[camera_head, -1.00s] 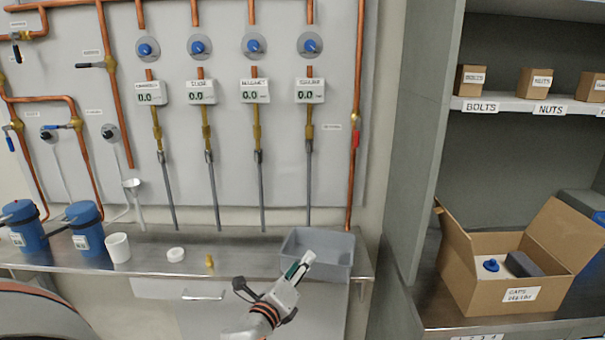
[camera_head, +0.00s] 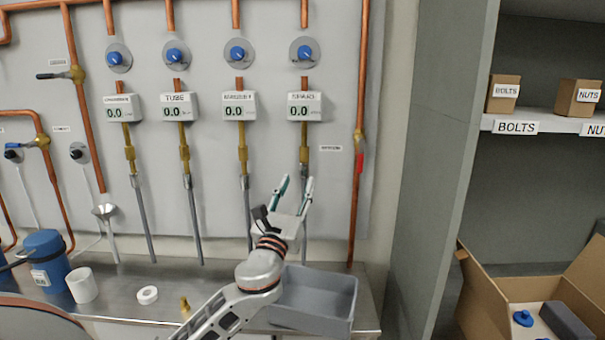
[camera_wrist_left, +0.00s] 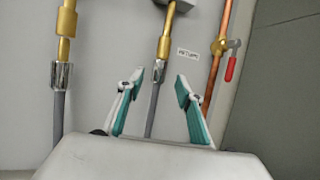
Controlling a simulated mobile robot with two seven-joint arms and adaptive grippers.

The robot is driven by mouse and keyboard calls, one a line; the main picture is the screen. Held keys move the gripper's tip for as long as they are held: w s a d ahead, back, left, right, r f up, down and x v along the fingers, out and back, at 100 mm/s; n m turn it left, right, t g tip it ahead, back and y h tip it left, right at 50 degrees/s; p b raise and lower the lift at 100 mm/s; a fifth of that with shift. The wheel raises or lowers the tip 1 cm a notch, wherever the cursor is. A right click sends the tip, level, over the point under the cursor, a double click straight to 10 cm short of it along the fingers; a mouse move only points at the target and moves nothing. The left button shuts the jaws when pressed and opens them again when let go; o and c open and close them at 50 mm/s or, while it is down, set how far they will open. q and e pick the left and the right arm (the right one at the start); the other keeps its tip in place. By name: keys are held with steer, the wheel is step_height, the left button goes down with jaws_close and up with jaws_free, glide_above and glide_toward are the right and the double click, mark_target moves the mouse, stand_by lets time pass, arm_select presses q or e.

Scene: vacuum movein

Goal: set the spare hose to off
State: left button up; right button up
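The rightmost of the hose lines has a white gauge box (camera_head: 304,106) reading 0.0; its small label is blurred but looks like SPARE. A blue knob (camera_head: 304,53) on a round grey plate sits above the box. A brass fitting (camera_head: 304,150) and a grey hose hang below it; the hose also shows in the wrist view (camera_wrist_left: 152,112). My left gripper (camera_head: 296,180) is open and empty, fingers pointing up, just below the fitting. In the wrist view the hose appears between the spread fingertips (camera_wrist_left: 160,80), apparently behind them. My right gripper is not in view.
Similar knobs (camera_head: 237,53) and gauge boxes (camera_head: 239,106) stand to the left. A copper pipe with a red-handled valve (camera_head: 359,160) runs on the right. A grey bin (camera_head: 335,305) sits on the bench below. A grey cabinet wall (camera_head: 440,170) bounds the right.

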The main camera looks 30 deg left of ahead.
mark_target(303, 173)
arm_select(q)
steer(key=x, duration=0.5)
steer(key=shift+f, duration=0.15)
jaws_close()
